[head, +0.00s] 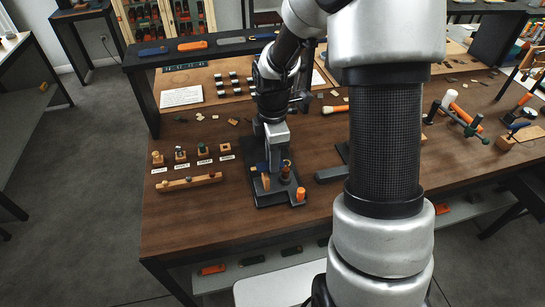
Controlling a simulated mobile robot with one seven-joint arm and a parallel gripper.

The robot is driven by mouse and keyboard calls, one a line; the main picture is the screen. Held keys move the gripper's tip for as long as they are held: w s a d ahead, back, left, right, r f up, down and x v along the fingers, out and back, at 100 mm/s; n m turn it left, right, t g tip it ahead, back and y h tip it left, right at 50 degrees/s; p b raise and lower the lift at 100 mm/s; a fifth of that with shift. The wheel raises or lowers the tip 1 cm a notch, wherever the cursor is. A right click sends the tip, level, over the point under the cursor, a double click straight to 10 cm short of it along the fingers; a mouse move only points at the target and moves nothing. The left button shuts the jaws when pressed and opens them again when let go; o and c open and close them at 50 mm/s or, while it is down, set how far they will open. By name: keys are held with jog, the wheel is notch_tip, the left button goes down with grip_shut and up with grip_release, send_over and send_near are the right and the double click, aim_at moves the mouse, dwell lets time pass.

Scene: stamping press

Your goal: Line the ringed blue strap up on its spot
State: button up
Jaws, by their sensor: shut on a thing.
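My gripper (274,163) points down over the black base plate (262,200) of the small press at the middle front of the table. It is shut on a small dark blue piece (261,167), which looks like the blue strap and shows at the left of the fingertips. The strap's ring and its exact tilt are too small to make out. A tan upright block (266,181) stands just below the strap in the picture. I cannot tell whether they touch. The strap's spot is not clearly visible and the gripper partly hides that area.
An orange cylinder (301,194) stands at the plate's front right corner. Left of the plate are a wooden rail (189,182) with stones and several small labelled wooden blocks (204,151). A dark grey bar (330,175) lies right. The table front left is clear.

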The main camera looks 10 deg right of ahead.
jog(key=shift+f+b, duration=0.75)
jog(key=shift+f, duration=0.45)
jog(key=o, duration=1)
jog(key=shift+c, duration=0.9)
jog(key=shift+r, duration=0.15)
notch_tip(320, 180, up, 7)
jog(key=p, duration=0.5)
jog(key=shift+p, duration=0.35)
